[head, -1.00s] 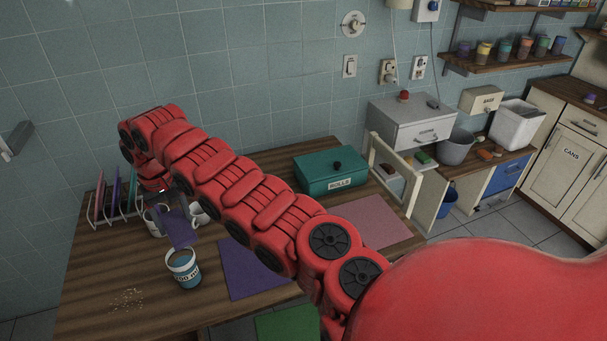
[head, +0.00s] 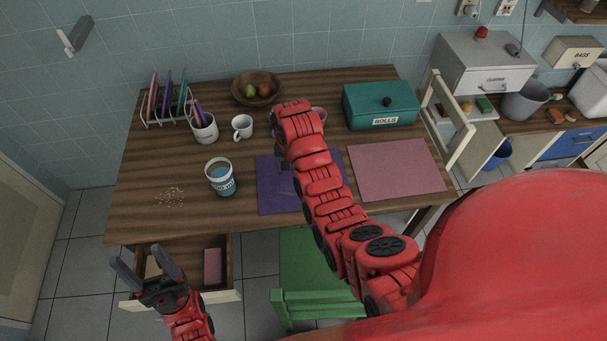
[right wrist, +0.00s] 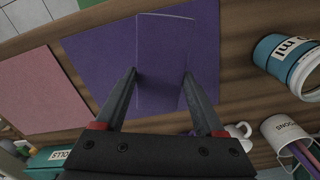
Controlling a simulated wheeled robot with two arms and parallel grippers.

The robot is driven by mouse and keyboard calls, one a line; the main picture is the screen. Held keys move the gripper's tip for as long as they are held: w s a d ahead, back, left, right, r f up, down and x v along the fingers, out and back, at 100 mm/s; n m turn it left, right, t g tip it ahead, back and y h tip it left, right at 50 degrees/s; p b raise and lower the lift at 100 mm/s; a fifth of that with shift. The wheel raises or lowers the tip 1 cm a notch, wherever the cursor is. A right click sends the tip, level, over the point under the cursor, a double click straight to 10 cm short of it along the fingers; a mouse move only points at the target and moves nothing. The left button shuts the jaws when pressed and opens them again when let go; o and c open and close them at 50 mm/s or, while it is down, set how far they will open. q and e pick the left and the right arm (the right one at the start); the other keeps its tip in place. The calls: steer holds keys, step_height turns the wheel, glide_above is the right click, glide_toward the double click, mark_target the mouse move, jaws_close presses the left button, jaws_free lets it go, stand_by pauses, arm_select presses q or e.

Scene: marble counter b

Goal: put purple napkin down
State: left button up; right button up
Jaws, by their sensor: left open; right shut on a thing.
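The purple napkin (right wrist: 165,50) is a flat folded piece between the fingers of my right gripper (right wrist: 160,75) in the right wrist view. It lies over the purple mat (right wrist: 98,55), nearly the same colour; I cannot tell whether it touches the mat. In the head view, the purple mat (head: 265,195) is on the wooden table's front middle, and my right gripper (head: 284,162) is over it, mostly hidden by my arm. My left gripper (head: 150,262) is open and empty, in front of the table by the open drawer (head: 222,255).
A blue tin (head: 221,180) stands left of the mat, with crumbs (head: 170,197) beside it. Behind are a white mug (head: 242,126), spoon cup (head: 204,129), rack (head: 167,110) and fruit bowl (head: 256,90). A pink mat (head: 397,168) and teal box (head: 380,106) are right. A green chair (head: 310,262) stands in front.

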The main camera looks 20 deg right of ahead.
steer(key=shift+m, duration=0.4)
steer(key=s+d+f, duration=0.1)
steer(key=s, duration=0.2)
steer(key=s+d+f+p, duration=0.1)
steer(key=s, duration=0.2)
steer(key=s+d+f+p, duration=0.1)
steer(key=s+d+f, duration=0.1)
steer(key=s, duration=0.1)
steer(key=shift+s, duration=0.4)
steer(key=shift+s+f, duration=0.2)
steer(key=shift+s, duration=0.1)
steer(key=shift+w+d+f+b, duration=0.15)
steer(key=shift+d+b, duration=0.05)
steer(key=shift+b, duration=0.1)
steer(key=w+d+b, duration=0.2)
steer(key=w+b, duration=0.1)
steer(key=w+d+f+b, duration=0.1)
steer(key=w+d+b, duration=0.1)
steer(key=w+b, duration=0.1)
steer(key=w+d+f+b, duration=0.1)
steer(key=w+d+b, duration=0.2)
steer(key=w+b, duration=0.1)
steer(key=shift+b, duration=0.65)
steer(key=shift+w+d+r+p, duration=0.4)
steer(key=shift+w+d+r, duration=0.15)
steer(key=shift+w, duration=0.25)
steer(key=shift+w+d+f, duration=0.15)
steer(key=shift+w+d, duration=0.15)
steer(key=shift+w, duration=0.1)
